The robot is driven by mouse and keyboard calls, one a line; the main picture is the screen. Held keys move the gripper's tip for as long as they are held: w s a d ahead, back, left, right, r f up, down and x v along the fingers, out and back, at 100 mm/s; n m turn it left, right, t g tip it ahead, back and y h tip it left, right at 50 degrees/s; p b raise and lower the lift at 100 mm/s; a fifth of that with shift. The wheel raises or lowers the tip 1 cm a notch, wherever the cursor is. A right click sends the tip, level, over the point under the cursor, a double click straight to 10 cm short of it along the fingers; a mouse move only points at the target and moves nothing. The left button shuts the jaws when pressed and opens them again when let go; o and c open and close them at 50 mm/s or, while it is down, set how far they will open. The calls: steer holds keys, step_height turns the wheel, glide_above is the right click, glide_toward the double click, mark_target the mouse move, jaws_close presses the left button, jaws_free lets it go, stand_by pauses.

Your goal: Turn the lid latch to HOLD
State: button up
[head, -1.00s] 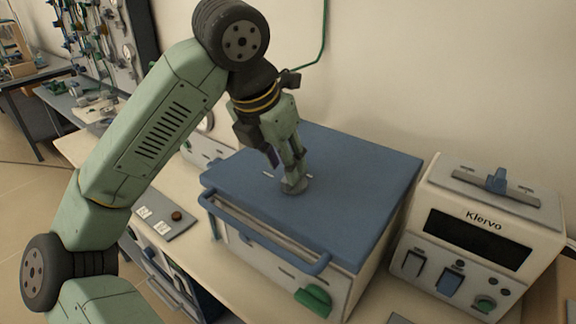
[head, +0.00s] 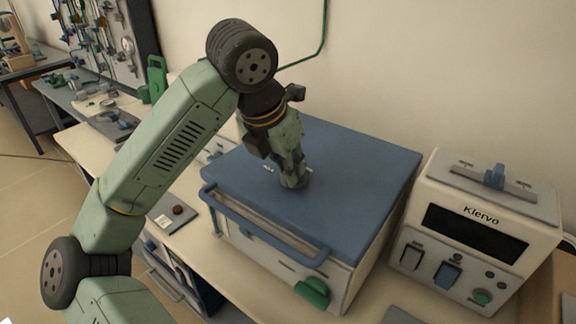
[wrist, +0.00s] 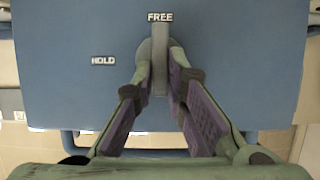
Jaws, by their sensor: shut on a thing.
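The furnace's blue lid (head: 350,165) is closed. In the wrist view the grey lid latch (wrist: 160,70) has a round base and an upright bar, and its far end is at the FREE mark (wrist: 160,17). The HOLD mark (wrist: 103,61) is on the lid to the left of the latch. My gripper (wrist: 160,85) is shut on the latch bar, one finger on each side. In the head view my gripper (head: 291,178) points down onto the lid and hides most of the latch.
A blue handle bar (head: 262,232) runs along the lid's front edge, with a green knob (head: 313,291) below it. A white Klervo unit (head: 480,225) stands to the right. A grey plate with a brown button (head: 178,210) lies to the left.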

jaws_close()
